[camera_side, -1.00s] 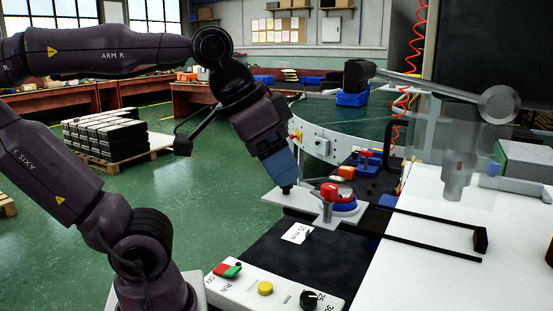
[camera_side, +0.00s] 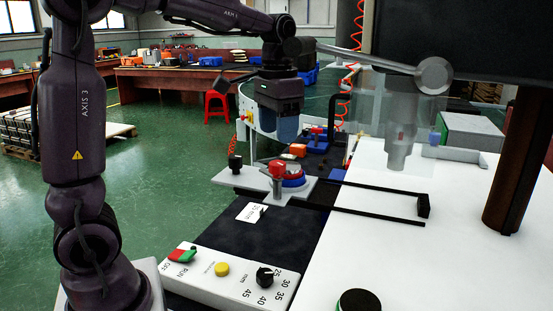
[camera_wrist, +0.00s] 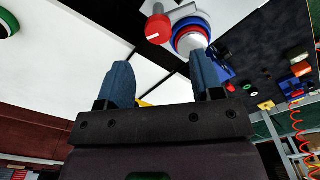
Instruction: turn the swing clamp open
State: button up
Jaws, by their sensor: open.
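The swing clamp (camera_side: 277,170) has a red cap on a grey post. It stands on a light grey plate beside a round part (camera_side: 293,178) with blue, red and white rings. In the wrist view the clamp's red cap (camera_wrist: 158,28) is at the top, left of and close to the ringed part (camera_wrist: 190,35). My gripper (camera_side: 278,140) points down above the clamp, its blue fingers apart from it. In the wrist view my gripper (camera_wrist: 163,75) is open with nothing between its fingers. I cannot tell the clamp arm's exact angle.
A black-topped post (camera_side: 235,164) stands on the plate's left end. A control panel (camera_side: 228,273) with buttons and a dial is in front. A clear guard (camera_side: 425,125) and grey lever (camera_side: 370,56) are right of my gripper. The white tabletop (camera_side: 380,240) is mostly clear.

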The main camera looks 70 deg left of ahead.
aim_at(277, 163)
jog(key=shift+r, duration=0.4)
jog(key=shift+m, duration=0.3)
notch_tip(277, 163, down, 8)
jog(key=shift+s+d+r, duration=0.1)
jog(key=shift+s+r, duration=0.05)
jog(key=shift+r, duration=0.1)
jog(key=c, duration=0.9)
jog(key=shift+n, duration=0.4)
jog(key=shift+r+n, duration=0.1)
jog(key=shift+n, duration=2.3)
jog(key=o, duration=0.9)
